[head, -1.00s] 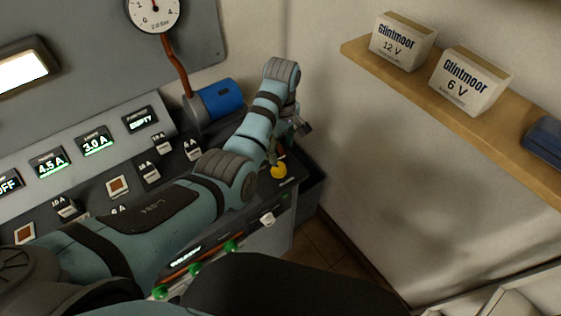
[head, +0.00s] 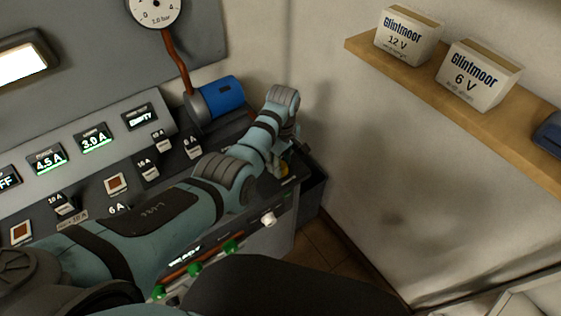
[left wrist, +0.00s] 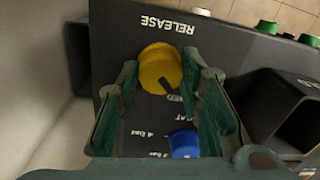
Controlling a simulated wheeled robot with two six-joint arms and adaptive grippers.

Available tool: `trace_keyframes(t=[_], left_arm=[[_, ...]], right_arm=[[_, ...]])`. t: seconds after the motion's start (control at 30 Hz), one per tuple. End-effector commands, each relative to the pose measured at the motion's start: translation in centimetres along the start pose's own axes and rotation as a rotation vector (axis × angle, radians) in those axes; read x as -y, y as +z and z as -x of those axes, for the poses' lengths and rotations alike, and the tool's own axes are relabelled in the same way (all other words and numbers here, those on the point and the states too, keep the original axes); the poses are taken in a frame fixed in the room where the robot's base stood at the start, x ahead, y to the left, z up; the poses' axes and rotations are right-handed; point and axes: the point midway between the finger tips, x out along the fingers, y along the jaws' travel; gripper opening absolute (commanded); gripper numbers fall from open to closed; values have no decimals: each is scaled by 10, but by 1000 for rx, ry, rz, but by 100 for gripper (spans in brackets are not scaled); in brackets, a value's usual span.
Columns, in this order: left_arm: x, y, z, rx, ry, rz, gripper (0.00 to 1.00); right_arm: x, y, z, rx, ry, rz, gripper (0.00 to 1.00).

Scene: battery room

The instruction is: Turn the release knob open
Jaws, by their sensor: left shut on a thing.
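The yellow release knob (left wrist: 161,69) sits on the dark panel beside the printed word RELEASE in the left wrist view. Its dark pointer mark points toward the lower right of that view. My left gripper (left wrist: 166,80) has a finger on each side of the knob and is shut on it. In the head view my left gripper (head: 279,158) is down at the far right end of the console, and only a small yellow part of the knob (head: 284,169) shows behind it. My right gripper is not in view.
A blue knob (left wrist: 184,143) lies close by, between my fingers' bases in the wrist view. A wall shelf (head: 455,106) with two boxes is at the right. Green buttons (head: 231,246) line the console's front.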

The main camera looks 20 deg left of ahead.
Motion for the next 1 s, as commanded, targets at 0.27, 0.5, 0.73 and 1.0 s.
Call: trace_keyframes(t=[0.27, 0.5, 0.73, 1.0], left_arm=[[2, 0, -1, -1, -5, -33, 6], [2, 0, 0, -3, -7, -155, 6], [2, 0, 0, -8, -8, -348, 6], [2, 1, -1, -14, -7, -606, 6]], right_arm=[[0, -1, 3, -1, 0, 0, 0], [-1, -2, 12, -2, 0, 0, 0], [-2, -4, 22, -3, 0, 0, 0], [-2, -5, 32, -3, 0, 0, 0]])
